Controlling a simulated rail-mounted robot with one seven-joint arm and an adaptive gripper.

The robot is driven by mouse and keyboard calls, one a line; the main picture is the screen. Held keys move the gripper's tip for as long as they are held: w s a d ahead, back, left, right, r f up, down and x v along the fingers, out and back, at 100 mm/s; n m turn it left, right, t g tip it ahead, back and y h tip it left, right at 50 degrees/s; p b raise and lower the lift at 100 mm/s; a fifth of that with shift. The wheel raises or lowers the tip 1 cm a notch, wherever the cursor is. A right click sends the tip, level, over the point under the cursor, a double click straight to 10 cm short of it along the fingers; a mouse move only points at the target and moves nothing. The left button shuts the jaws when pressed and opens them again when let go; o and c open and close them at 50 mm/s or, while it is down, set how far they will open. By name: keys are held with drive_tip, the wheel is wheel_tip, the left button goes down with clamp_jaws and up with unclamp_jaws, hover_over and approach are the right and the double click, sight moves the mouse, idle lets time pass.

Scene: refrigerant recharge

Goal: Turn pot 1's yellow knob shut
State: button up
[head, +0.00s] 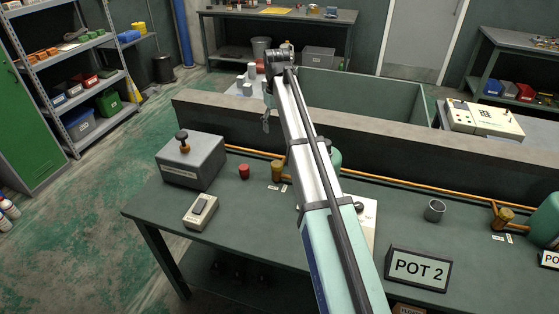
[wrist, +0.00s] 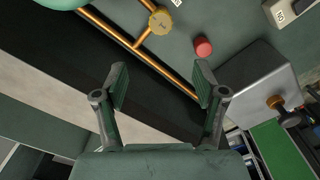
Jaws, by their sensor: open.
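A yellow knob (head: 277,170) stands on a copper pipe on the bench, left of a pale green pot (head: 335,157) mostly hidden behind my arm. I cannot read that pot's number. In the wrist view, the knob (wrist: 160,20) is at the top, with the green pot's edge (wrist: 62,3) left of it. A second yellow knob (head: 503,217) is at the far right beside another green pot (head: 546,222). My gripper (head: 266,121) hangs above and behind the bench's back ledge. In the wrist view, my gripper (wrist: 162,85) is open and empty, apart from the knob.
A grey box (head: 190,162) with a black-topped knob, a small device (head: 201,211) and a red cap (head: 244,171) are on the bench's left. A POT 2 sign (head: 418,268) and a metal cup (head: 434,210) stand to the right. A dark ledge (head: 230,118) runs behind.

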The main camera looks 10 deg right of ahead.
sight(277, 164)
wheel_tip(277, 164, down, 17)
drive_tip(key=p, duration=0.3)
drive_tip(key=shift+a+r+p, duration=0.1)
drive_tip(key=shift+p, duration=0.25)
drive_tip(key=c, duration=1.2)
